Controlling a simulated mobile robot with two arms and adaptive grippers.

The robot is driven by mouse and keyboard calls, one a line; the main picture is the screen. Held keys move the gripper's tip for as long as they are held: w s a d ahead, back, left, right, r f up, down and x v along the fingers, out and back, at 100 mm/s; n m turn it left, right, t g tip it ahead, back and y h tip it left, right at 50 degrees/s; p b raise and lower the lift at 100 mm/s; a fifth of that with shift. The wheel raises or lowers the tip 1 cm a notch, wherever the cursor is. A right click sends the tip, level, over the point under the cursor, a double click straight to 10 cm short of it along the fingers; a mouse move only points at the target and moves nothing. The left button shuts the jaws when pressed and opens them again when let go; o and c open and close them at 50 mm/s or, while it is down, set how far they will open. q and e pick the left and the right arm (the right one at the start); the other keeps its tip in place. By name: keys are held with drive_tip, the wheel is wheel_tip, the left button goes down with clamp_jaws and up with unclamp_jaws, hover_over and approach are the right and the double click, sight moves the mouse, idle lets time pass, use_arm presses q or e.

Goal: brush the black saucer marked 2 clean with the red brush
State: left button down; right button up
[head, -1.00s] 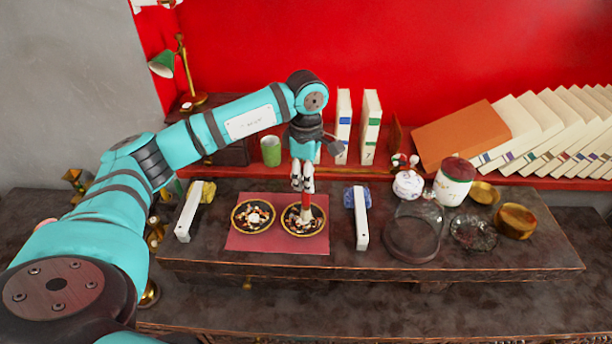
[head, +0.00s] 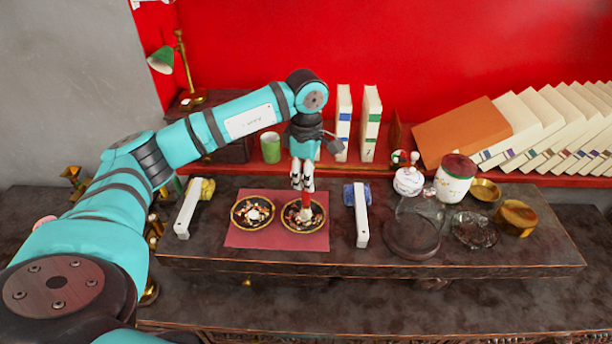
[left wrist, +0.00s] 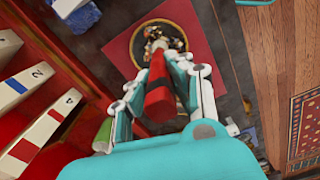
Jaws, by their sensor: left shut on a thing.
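Two dark saucers with gold rims lie side by side on a red mat (head: 275,240), the left saucer (head: 237,222) and the right saucer (head: 304,232). Both hold pale and brown bits. I cannot read a number on either. My left gripper (head: 302,188) points down over the right saucer and is shut on the red brush (head: 307,201). The brush's lower end is at the bits in that saucer; exact contact is unclear. In the left wrist view the red handle (left wrist: 158,88) sits between the fingers, partly hiding the saucer. My right gripper does not show.
White bars (head: 187,210) (head: 361,218) stand left and right of the mat. A glass dome (head: 415,220), a lidded red and white jar (head: 454,180) and brass dishes (head: 516,217) stand at the right. Books (head: 371,125) line the red shelf behind. The board's front edge is clear.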

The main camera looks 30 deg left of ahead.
use_arm(q)
drive_tip(key=shift+f+b, duration=0.35)
drive_tip(key=shift+f, duration=0.25)
